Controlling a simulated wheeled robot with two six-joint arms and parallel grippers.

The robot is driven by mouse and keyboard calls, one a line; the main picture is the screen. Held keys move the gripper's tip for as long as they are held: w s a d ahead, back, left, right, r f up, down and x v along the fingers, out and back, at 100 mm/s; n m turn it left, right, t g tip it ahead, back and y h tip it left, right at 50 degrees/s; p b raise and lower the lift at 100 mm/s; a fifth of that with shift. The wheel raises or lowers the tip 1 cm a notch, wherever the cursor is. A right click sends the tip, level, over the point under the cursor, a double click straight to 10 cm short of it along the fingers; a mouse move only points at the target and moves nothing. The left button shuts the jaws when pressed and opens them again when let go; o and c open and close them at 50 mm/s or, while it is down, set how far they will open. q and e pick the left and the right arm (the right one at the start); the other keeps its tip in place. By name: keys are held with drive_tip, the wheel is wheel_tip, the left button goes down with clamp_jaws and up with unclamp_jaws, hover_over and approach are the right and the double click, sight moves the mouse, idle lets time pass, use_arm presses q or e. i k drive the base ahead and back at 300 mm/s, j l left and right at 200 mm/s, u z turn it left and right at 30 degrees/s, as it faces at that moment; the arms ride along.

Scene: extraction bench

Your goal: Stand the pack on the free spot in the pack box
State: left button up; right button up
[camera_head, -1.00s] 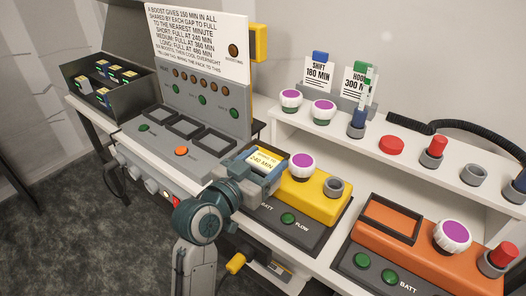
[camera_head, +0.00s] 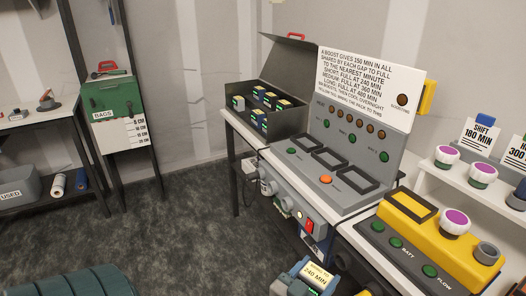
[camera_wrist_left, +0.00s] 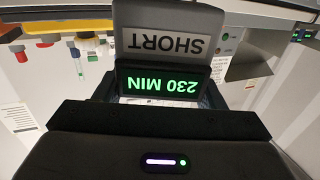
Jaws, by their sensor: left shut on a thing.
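My left gripper (camera_head: 303,286) is at the bottom edge of the head view, shut on the pack (camera_head: 317,275). In the left wrist view the pack (camera_wrist_left: 165,45) shows upside down, with a grey SHORT label and a green 230 MIN display. The pack box (camera_head: 272,134) is a dark open box with a raised lid at the back of the bench. Several packs stand in it; the free spot is hard to make out. The held pack is in front of the bench, well apart from the box. My right gripper is not in view.
The grey charger (camera_head: 325,182) with three empty bays and an upright sign panel stands right of the box. A yellow device (camera_head: 470,255) with an empty bay is at the right. A shelf (camera_head: 435,168) holds purple-topped knobs. Open floor (camera_head: 190,225) lies at the left.

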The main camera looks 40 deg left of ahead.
sight(249, 117)
drive_tip(key=i+j, duration=0.15)
drive_tip(key=j, duration=0.4)
drive_tip(key=i+j, duration=0.15)
drive_tip(key=j, duration=0.35)
drive_tip(key=i+j, duration=0.1)
drive_tip(key=j, duration=0.45)
drive_tip(key=i+j, duration=0.15)
drive_tip(key=j, duration=0.35)
drive_tip(key=i+j, duration=0.15)
drive_tip(key=j, duration=0.4)
drive_tip(key=i+j, duration=0.15)
drive_tip(key=j, duration=0.4)
drive_tip(key=i+j, duration=0.15)
drive_tip(key=j, duration=0.35)
drive_tip(key=i+j, duration=0.15)
drive_tip(key=j, duration=0.4)
